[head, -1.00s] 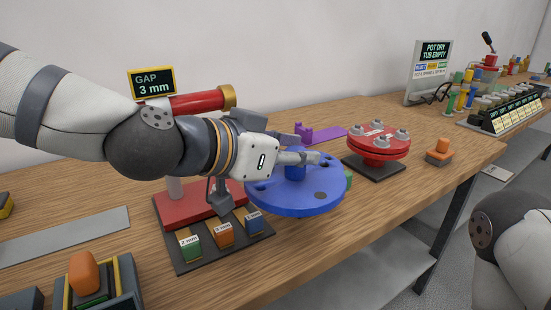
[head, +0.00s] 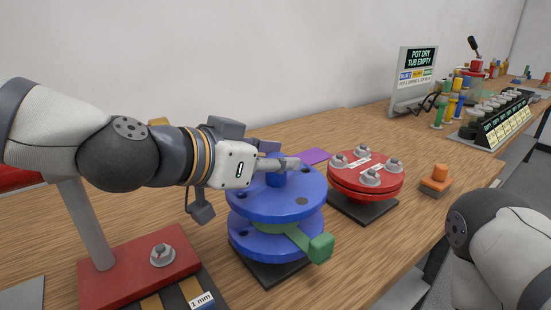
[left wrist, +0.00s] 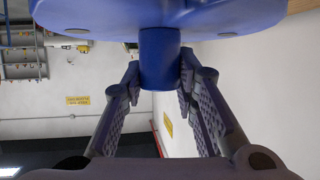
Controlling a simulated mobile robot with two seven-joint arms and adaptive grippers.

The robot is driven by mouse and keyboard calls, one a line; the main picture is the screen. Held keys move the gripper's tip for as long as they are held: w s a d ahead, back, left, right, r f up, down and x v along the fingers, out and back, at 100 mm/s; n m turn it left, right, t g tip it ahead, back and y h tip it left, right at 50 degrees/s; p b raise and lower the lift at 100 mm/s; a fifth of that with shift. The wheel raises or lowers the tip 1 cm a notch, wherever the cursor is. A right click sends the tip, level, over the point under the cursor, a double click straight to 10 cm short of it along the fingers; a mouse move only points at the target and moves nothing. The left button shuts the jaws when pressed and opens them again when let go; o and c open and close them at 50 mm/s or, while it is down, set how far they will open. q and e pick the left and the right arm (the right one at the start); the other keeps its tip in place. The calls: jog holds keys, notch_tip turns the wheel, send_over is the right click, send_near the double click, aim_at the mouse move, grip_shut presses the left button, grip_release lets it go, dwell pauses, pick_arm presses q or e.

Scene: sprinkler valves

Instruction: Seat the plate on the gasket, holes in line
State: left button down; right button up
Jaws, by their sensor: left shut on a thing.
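The blue plate (head: 265,207) is held roughly level by its centre knob in my left gripper (head: 284,163). In the left wrist view the blue knob (left wrist: 160,62) is between the two fingers, with the plate's face above it. The plate is over a lower blue flange (head: 262,249), with a visible gap at the front. The green gasket (head: 285,229) lies on the flange, mostly hidden under the plate, its tab (head: 320,248) sticking out front right. A dark hole (head: 302,201) shows in the plate; I cannot tell whether the holes line up. My right gripper is out of view.
A red bolted flange (head: 366,178) stands close on the right. An orange-topped block (head: 436,179) is beyond it. A red base (head: 140,270) with a post is at front left, and a purple piece (head: 314,156) lies behind the plate.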

aim_at(270, 185)
pick_arm(q)
jog(key=shift+s+r, duration=0.4)
jog(key=shift+r, duration=0.1)
jog(key=shift+f, duration=0.25)
jog(key=shift+w+f, duration=0.1)
jog(key=shift+f, duration=1.2)
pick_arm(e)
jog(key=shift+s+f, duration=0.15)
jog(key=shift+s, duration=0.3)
pick_arm(q)
jog(key=shift+r, duration=0.1)
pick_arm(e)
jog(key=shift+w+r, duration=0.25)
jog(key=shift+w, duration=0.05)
pick_arm(q)
jog(key=shift+f, duration=1.15)
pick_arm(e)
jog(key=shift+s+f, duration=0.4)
